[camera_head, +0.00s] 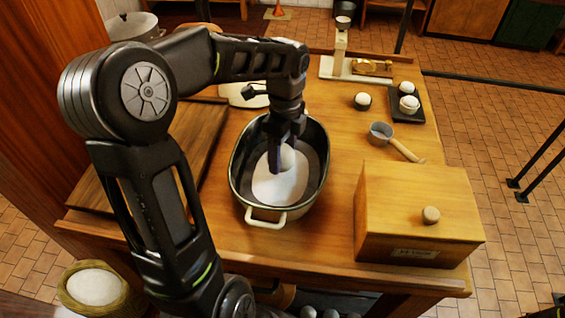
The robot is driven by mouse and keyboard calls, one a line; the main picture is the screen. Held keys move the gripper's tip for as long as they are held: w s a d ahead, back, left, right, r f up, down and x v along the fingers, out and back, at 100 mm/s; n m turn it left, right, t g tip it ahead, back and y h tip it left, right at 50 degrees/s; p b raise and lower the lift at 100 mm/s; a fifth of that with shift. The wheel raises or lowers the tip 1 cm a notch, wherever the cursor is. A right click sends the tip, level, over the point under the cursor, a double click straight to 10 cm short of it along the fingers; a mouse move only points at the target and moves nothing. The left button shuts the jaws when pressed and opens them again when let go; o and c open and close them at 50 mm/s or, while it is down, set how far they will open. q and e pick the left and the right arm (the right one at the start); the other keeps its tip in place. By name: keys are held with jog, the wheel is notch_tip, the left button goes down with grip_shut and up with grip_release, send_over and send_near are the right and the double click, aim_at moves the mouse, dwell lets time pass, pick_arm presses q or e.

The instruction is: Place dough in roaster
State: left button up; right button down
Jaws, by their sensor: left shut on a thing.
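The roaster (235,190) is an oval pot with a dark inside and cream handles, standing in the middle of the wooden counter. My left gripper (281,160) points down inside its opening. It is shut on a small pale rounded lump, which looks like the dough (288,157); the fingers partly hide it. A flat white sheet or layer (279,190) lies in the roaster under the gripper. I cannot tell whether the dough touches it. My right gripper is not in view.
A wooden box (415,210) with a knob stands right of the roaster.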

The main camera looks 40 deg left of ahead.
aim_at(283, 164)
pick_arm(q)
jog(key=shift+f, duration=1.85)
jog(key=shift+f, duration=0.1)
jog(key=o, duration=1.6)
jog(key=shift+c, duration=0.2)
jog(key=r, duration=1.2)
jog(key=shift+w+r, duration=0.1)
jog(key=shift+w, duration=0.3)
